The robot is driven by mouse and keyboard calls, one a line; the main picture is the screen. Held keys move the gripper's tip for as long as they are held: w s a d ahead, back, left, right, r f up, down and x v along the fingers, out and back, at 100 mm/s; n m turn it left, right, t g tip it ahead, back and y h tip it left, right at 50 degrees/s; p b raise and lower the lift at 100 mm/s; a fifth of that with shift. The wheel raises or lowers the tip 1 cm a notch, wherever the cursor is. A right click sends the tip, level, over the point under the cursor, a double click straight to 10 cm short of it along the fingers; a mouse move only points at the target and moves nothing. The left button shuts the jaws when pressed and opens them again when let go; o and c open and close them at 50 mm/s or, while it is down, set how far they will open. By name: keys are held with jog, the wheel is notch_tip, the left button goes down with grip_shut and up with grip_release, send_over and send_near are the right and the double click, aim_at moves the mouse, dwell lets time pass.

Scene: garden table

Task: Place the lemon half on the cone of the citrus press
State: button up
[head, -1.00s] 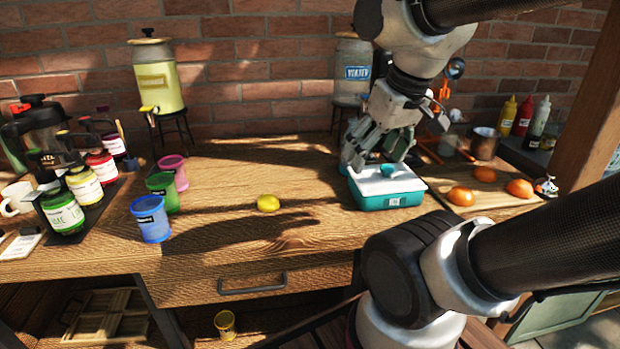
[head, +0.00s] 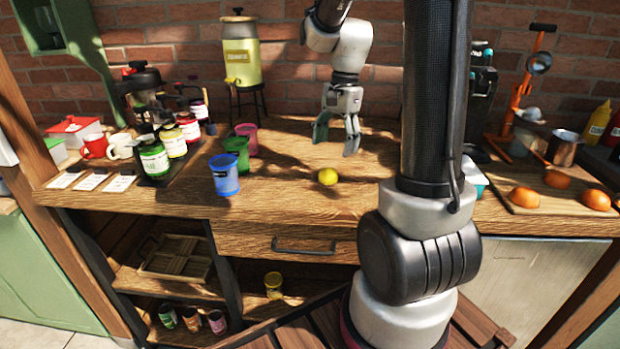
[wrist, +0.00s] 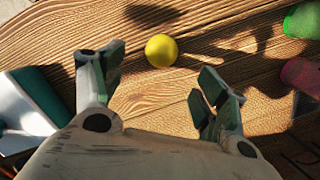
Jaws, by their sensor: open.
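The lemon half (head: 328,177) is a small yellow dome on the wooden table; its cut face does not show. In the wrist view the lemon half (wrist: 161,50) lies just beyond the gap between my fingers. My gripper (head: 337,138) points down, open and empty, above and behind the lemon, not touching it. Both fingers show spread in the wrist view (wrist: 160,78). An orange-framed lever stand (head: 516,100) at the back right appears to be the citrus press. Its cone cannot be made out.
Blue (head: 224,175), green (head: 237,150) and pink (head: 247,138) cups stand left of the lemon. A teal-and-white box (head: 474,179) is mostly hidden behind my arm. Oranges lie on a board (head: 500,190) at right, near a metal pot (head: 564,149). Table around the lemon is clear.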

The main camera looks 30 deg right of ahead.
aim_at(329, 168)
jog(key=shift+a+f+m, duration=0.1)
jog(key=shift+m, duration=0.6)
jog(key=shift+a+f, duration=0.1)
jog(key=shift+f, duration=0.25)
jog(key=f, duration=0.4)
jog(key=a+f, duration=0.1)
jog(key=f, duration=0.1)
jog(key=shift+f, duration=0.4)
jog(key=c, duration=1.2)
jog(key=shift+r, duration=0.1)
